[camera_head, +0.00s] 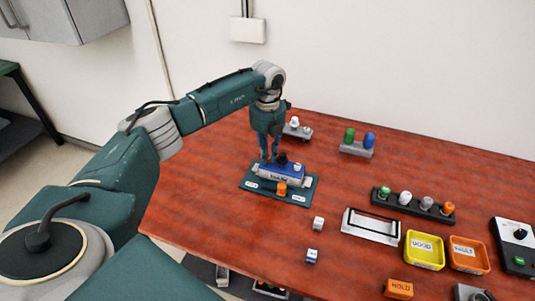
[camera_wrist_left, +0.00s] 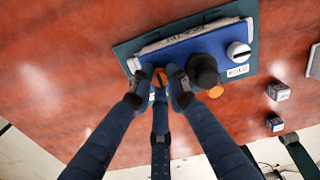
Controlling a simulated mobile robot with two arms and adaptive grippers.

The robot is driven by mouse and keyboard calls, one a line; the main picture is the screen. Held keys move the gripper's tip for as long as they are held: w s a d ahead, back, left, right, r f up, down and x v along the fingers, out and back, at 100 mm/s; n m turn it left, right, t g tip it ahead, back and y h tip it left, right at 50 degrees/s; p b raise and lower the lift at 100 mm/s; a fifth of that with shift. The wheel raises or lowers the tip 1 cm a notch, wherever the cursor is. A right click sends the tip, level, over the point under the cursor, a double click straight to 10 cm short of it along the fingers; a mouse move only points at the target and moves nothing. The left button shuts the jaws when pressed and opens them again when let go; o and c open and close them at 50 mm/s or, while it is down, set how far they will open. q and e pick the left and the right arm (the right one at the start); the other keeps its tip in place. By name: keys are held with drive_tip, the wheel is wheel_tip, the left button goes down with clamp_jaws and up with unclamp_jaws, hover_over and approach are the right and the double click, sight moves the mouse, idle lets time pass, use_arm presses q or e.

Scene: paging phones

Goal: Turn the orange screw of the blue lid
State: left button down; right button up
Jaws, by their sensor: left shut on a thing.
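The blue lid (camera_head: 268,168) lies on a grey case on a dark teal mat (camera_head: 250,182). It also shows in the wrist view (camera_wrist_left: 186,52), with a white slotted screw (camera_wrist_left: 238,52) and a black knob (camera_wrist_left: 203,70). The orange screw (camera_wrist_left: 160,77) is at the lid's other end. My left gripper (camera_head: 270,161) comes down from above onto that end. In the wrist view, its fingers (camera_wrist_left: 160,84) are closed around the orange screw, partly hiding it. The screw is hidden in the head view. My right gripper is in neither view.
A separate orange knob (camera_head: 281,188) stands at the mat's front edge. Two small cubes (camera_head: 318,223) lie to the right. A rack of coloured knobs (camera_head: 413,206), yellow bin (camera_head: 424,249) and orange bin (camera_head: 469,254) are further right. Bare table lies left of the mat.

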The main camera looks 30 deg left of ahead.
use_arm(q)
drive_tip(key=shift+n, duration=0.5)
drive_tip(key=c, duration=1.7)
unclamp_jaws()
drive_tip(key=shift+o, duration=0.2)
